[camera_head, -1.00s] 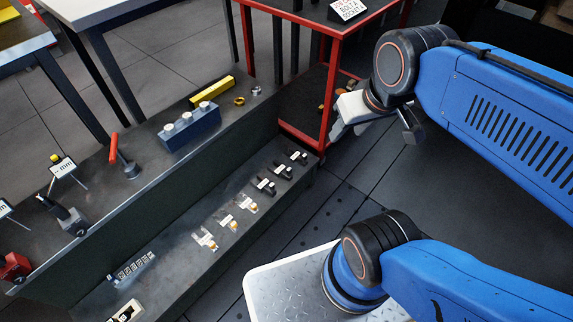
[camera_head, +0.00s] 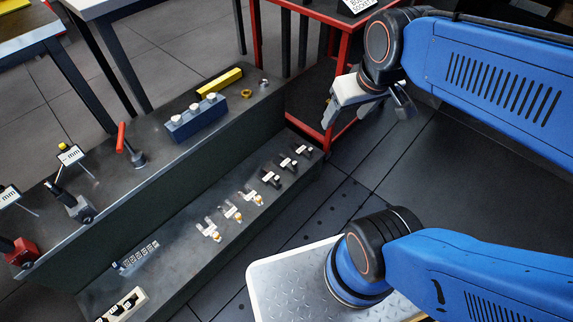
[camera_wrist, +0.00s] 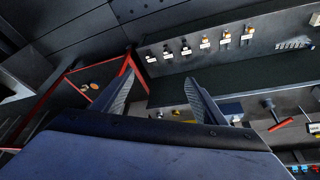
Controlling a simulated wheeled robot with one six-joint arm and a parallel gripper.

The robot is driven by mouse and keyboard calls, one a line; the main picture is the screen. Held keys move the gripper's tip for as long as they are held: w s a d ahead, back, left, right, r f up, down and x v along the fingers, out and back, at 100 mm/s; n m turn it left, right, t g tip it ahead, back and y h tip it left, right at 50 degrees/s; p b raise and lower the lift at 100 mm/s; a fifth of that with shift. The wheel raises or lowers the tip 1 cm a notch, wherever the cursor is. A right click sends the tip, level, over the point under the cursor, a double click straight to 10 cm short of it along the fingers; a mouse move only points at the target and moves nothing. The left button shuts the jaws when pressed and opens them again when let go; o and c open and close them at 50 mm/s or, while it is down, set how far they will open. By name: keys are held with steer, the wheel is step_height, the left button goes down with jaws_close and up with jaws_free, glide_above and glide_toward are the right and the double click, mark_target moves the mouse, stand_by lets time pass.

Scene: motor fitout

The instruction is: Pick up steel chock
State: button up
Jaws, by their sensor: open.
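I cannot tell for sure which thing is the steel chock. Small labelled parts lie in a row on the low shelf: black ones (camera_head: 287,165) and pale metallic ones with orange-brown bits (camera_head: 232,214). The wrist view also shows the black parts (camera_wrist: 167,52) and the pale ones (camera_wrist: 226,40), beyond the fingertips. My gripper (camera_head: 366,108) is open and empty, held in the air to the right of the bench, near the red-framed stand. In the wrist view its two fingers (camera_wrist: 160,73) are spread apart with nothing between them.
The dark bench's upper level (camera_head: 150,150) carries a blue block (camera_head: 196,120), a yellow bar (camera_head: 219,81) and a red-handled tool (camera_head: 122,140). A red-framed stand (camera_head: 340,50) is behind my gripper. Dark floor (camera_head: 440,165) is free to the right of the bench.

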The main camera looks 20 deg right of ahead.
steer(key=w+a+f+n+g, duration=0.1)
steer(key=w+f, duration=0.3)
steer(key=w, duration=0.5)
steer(key=n+g, duration=0.3)
steer(key=n, duration=0.1)
glide_above(287, 164)
steer(key=f, duration=3.9)
steer(key=shift+d+f, duration=0.25)
steer(key=shift+f, duration=0.05)
steer(key=shift+w+a+f, duration=0.1)
steer(key=shift+f, duration=1.35)
steer(key=shift+a+f, duration=0.1)
steer(key=shift+f, duration=1.3)
steer(key=shift+c, duration=0.3)
steer(key=c, duration=1.6)
